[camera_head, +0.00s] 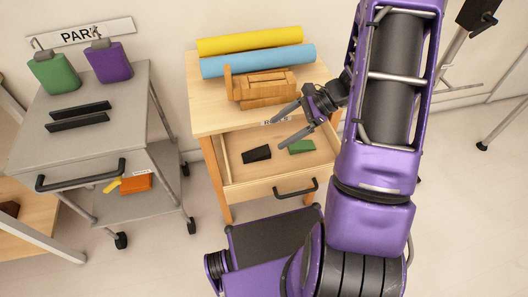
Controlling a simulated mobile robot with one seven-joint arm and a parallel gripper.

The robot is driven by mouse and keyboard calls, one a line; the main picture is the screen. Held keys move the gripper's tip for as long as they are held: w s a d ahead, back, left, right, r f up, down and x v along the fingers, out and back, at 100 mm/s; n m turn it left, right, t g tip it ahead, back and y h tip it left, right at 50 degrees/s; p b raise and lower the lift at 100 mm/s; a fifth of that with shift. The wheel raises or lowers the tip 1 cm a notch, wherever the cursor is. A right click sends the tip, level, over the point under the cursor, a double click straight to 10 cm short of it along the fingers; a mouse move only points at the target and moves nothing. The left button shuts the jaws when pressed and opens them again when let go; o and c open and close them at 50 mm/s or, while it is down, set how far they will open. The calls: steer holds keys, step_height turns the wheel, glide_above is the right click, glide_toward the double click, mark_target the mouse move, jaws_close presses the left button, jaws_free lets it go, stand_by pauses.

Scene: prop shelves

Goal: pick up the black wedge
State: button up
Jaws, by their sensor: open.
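The black wedge (257,154) lies in the open drawer (235,181) of the wooden table, on the left part of the drawer floor. A green block (301,146) lies to its right in the same drawer. My gripper (273,134) is open and empty. Its two dark fingers point left, above the right side of the drawer and the table's front edge. The fingers appear above the wedge and apart from it. My purple arm covers the right side of the view.
The wooden table (199,119) holds a wooden piece (262,88), a blue roll (258,61) and a yellow roll (249,40). A grey cart (50,151) at left carries green and purple containers and two black bars. Floor shows between cart and table.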

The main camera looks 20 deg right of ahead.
steer(key=d+f+m+t+y, duration=0.1)
steer(key=m+t+y, duration=0.1)
steer(key=m+t, duration=0.15)
steer(key=b, duration=0.1)
glide_toward(263, 152)
steer(key=shift+w+a+f+m, duration=0.2)
steer(key=shift+a+f, duration=0.05)
steer(key=shift+a, duration=0.25)
steer(key=shift+w+a+f+m, duration=0.15)
steer(key=shift+w+a+f, duration=0.1)
steer(key=shift+a, duration=0.25)
steer(key=shift+x, duration=0.95)
steer(key=shift+b+x, duration=0.4)
steer(key=shift+x, duration=2.35)
jaws_close()
